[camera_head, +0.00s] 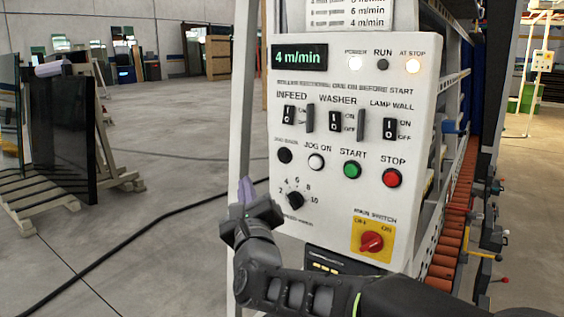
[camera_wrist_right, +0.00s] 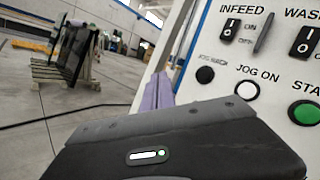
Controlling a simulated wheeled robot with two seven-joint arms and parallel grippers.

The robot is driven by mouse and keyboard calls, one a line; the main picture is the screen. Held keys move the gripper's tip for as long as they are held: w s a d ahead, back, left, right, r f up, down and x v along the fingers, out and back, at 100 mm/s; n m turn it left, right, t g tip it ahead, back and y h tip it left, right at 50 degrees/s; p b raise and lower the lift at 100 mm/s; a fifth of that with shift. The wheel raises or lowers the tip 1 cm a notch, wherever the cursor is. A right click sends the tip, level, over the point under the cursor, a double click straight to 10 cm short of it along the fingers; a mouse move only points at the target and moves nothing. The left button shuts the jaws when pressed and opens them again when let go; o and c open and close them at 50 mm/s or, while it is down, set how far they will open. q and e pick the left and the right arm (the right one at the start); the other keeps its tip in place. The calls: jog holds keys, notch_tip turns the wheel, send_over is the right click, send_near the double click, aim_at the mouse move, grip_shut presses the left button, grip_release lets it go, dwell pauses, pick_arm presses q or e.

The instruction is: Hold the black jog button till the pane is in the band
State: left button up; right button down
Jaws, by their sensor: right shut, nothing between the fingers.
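The black jog button (camera_head: 285,155) is labelled as a jog button, with small blurred lettering, at the left of the control panel (camera_head: 340,190). It also shows in the right wrist view (camera_wrist_right: 205,75). The white JOG ON button (camera_head: 316,161) is to its right. My right gripper (camera_head: 247,189) has its purple fingers shut and empty, pointing up at the panel's left edge, below and left of the black button. In the right wrist view the fingers (camera_wrist_right: 158,92) are apart from the button. My left gripper is out of view. I cannot make out a pane in a band.
The panel holds a green START button (camera_head: 352,169), a red STOP button (camera_head: 391,178), a speed knob (camera_head: 295,199) and a red main switch (camera_head: 371,242). The display (camera_head: 299,57) reads 4 m/min. POWER and AT STOP lamps glow; RUN is dark. Dark panes (camera_head: 77,130) stand on a rack at left.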

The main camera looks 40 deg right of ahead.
aim_at(283, 156)
jog(key=r, duration=0.1)
jog(key=s+r+m+h, duration=0.1)
jog(key=r, duration=0.1)
jog(key=shift+s, duration=0.15)
jog(key=shift+d, duration=0.1)
jog(key=shift+w+d+p, duration=0.35)
jog(key=shift+w+d, duration=0.1)
jog(key=shift+d, duration=0.95)
jog(key=shift+w+d+p, duration=0.3)
jog(key=shift+w+d, duration=0.1)
jog(key=shift+d, duration=0.95)
jog(key=shift+w+d+p, duration=0.35)
jog(key=shift+w+d, duration=0.1)
jog(key=shift+d, duration=0.95)
jog(key=shift+f, duration=0.1)
